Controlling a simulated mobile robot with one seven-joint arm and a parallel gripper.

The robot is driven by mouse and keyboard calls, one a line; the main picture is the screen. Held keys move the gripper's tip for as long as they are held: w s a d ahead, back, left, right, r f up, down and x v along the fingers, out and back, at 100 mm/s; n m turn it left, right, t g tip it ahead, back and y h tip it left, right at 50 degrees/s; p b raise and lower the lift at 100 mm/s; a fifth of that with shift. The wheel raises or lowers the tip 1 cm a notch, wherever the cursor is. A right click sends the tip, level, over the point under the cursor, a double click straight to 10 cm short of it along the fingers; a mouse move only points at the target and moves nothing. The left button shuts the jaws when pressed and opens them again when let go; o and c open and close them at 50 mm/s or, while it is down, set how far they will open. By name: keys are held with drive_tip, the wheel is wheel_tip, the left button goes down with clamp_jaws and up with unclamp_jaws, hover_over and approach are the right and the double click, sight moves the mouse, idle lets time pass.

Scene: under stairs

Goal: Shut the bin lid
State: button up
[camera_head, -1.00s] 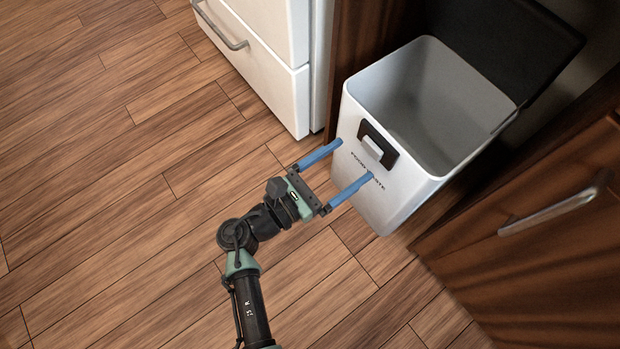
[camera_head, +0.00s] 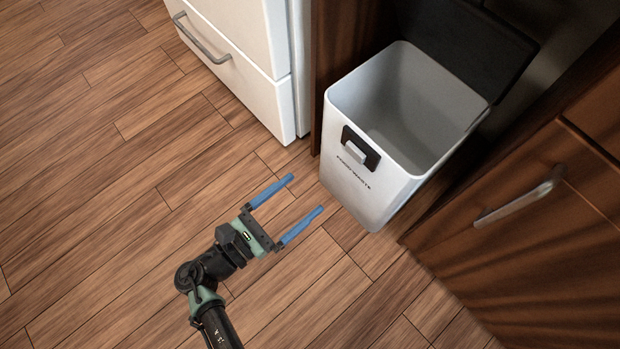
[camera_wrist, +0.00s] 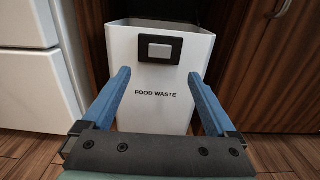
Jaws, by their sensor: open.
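The white food waste bin (camera_head: 375,198) stands on the floor in a gap between cabinets, its inside visible and empty. Its black lid (camera_head: 465,50) is open and tilted back behind the bin. A dark latch with a grey button (camera_head: 360,150) is on the bin's front; it also shows in the wrist view (camera_wrist: 160,49). My gripper (camera_head: 306,193), with two blue fingers, is open and empty in front of the bin, apart from it. In the wrist view the bin front (camera_wrist: 150,110) with its lettering lies beyond and between the fingers. The lid does not clearly show there.
A white drawer unit (camera_head: 240,50) with a metal handle stands left of the bin. A dark wooden cabinet (camera_head: 510,270) with a metal handle (camera_head: 520,200) is at the right. The wooden floor (camera_head: 110,200) at the left is clear.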

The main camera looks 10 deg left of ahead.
drive_tip(key=b, duration=0.5)
approach(353, 153)
drive_tip(key=x, duration=0.6)
drive_tip(key=shift+w+d+f, duration=0.15)
drive_tip(key=shift+w+d, duration=0.05)
drive_tip(key=shift+d, duration=0.05)
drive_tip(key=shift+w+d, duration=0.3)
drive_tip(key=shift+w, duration=0.15)
clamp_jaws()
